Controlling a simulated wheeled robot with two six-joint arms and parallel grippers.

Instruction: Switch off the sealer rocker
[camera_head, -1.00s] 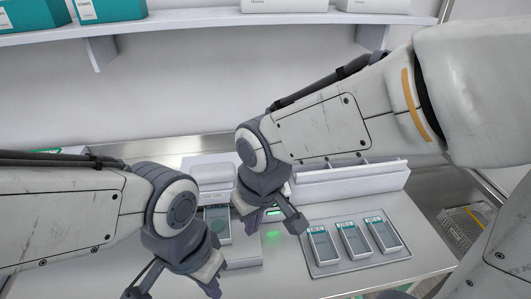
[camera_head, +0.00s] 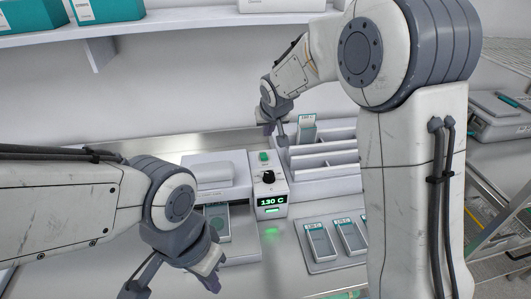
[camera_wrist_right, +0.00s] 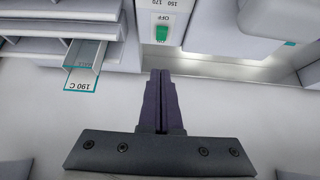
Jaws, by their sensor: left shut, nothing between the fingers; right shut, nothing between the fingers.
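The sealer's control box (camera_head: 271,190) stands in the middle of the bench, with a display reading 130 C, a black knob (camera_head: 269,177) and a green rocker (camera_head: 264,156) at its far end. In the right wrist view the rocker (camera_wrist_right: 162,33) appears upside down beside the word OFF. My right gripper (camera_head: 268,130) is shut and empty, beyond the rocker toward the back wall. Its fingertips (camera_wrist_right: 161,73) appear just below the rocker in the wrist view, apart from it. My left gripper (camera_head: 212,284) is shut and empty near the front left.
The sealer's white body (camera_head: 207,170) is left of the box, with a grey-teal pack (camera_head: 217,225) in front. A slotted white rack (camera_head: 325,160) holds a card marked 190 C (camera_wrist_right: 82,82). A tray (camera_head: 318,266) of packs lies front right. A shelf (camera_head: 180,22) hangs above.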

